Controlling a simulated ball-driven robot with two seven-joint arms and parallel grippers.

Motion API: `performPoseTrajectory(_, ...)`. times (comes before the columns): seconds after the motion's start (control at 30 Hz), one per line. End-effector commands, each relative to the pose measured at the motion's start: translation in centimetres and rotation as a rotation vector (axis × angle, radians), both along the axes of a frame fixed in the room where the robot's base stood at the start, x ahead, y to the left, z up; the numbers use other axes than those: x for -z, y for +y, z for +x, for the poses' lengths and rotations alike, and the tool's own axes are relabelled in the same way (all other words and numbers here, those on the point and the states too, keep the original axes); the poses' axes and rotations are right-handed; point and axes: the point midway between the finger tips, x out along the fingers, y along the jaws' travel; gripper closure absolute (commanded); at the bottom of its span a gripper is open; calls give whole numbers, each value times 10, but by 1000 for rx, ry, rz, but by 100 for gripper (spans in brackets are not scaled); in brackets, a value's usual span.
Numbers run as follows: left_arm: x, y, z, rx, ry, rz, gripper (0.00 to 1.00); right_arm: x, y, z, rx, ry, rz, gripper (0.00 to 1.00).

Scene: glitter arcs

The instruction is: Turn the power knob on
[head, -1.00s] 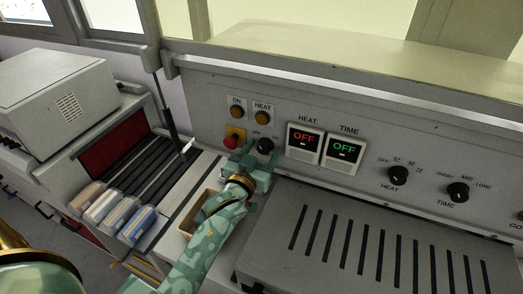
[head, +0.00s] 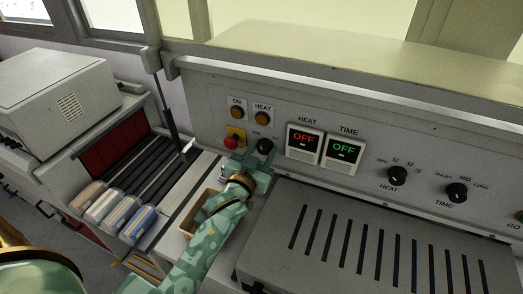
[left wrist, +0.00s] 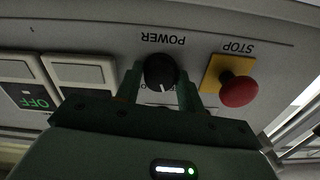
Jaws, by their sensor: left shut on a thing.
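The black power knob (head: 265,146) sits on the grey control panel, right of the red stop button. In the left wrist view the knob (left wrist: 160,70) shows under the upside-down POWER label, with a white pointer mark facing down in the picture. My left gripper (head: 256,158) is at the panel, shut on the knob. In the left wrist view its two green fingers stand on either side of the knob. Part of the knob and its position labels are hidden by the gripper. My right gripper is not in view.
The red stop button (left wrist: 239,90) on its yellow plate is close beside the fingers. HEAT (head: 304,139) and TIME (head: 343,150) displays both read OFF. Heat knob (head: 397,175) and time knob (head: 456,192) are further right. A slotted grey cover (head: 330,200) lies below the panel.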

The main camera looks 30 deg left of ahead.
Motion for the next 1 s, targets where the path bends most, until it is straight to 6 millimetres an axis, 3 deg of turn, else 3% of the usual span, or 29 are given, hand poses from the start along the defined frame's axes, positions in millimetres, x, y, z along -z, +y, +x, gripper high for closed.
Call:
performPoseTrajectory(0.4,-1,0,0,1,21,371,84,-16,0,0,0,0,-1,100)
performPoseTrajectory(1.0,0,0,0,0,47,832,84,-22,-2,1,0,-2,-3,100)
